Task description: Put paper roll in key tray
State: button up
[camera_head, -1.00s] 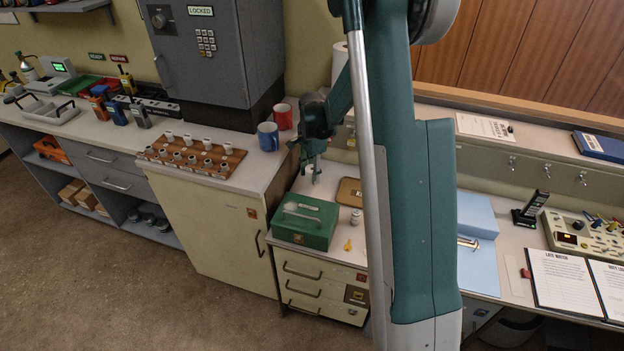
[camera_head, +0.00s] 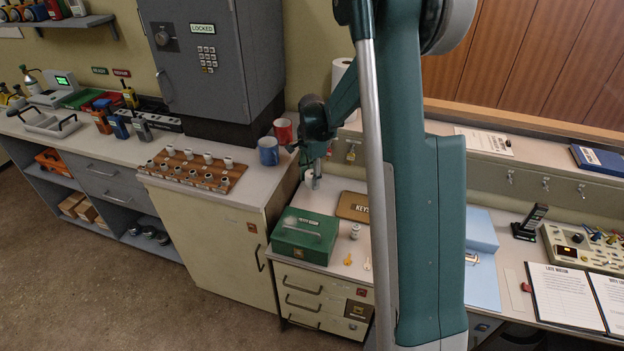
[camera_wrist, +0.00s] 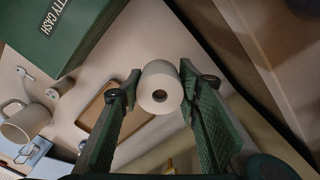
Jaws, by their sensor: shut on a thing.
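A white paper roll (camera_wrist: 160,88) is between the two fingers of my gripper (camera_wrist: 160,92) in the wrist view, its hollow end facing the camera. My gripper is shut on it. In the head view my gripper (camera_head: 313,180) is above the desk, behind the green cash box and left of the key tray. The brown key tray (camera_head: 353,206), marked KEYS, lies flat on the desk behind the cash box. In the wrist view its tan rim (camera_wrist: 97,106) shows left of the roll, partly hidden by a finger. The roll is apart from the tray.
The green cash box (camera_head: 304,236) is close in front of my gripper. Red (camera_head: 283,130) and blue (camera_head: 268,151) mugs stand on the higher cabinet to the left. A white roll (camera_head: 342,76) stands behind.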

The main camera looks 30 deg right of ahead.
jog(key=shift+d, duration=0.15)
jog(key=n, duration=0.1)
send_over(363, 209)
jog(key=shift+r, duration=0.35)
jog(key=shift+f+b, duration=0.75)
jog(key=shift+f, duration=2.4)
jog(key=shift+f, duration=0.1)
jog(key=shift+f+b, duration=0.4)
jog(key=shift+f, duration=1.35)
jog(key=shift+f, duration=0.15)
jog(key=o, duration=0.9)
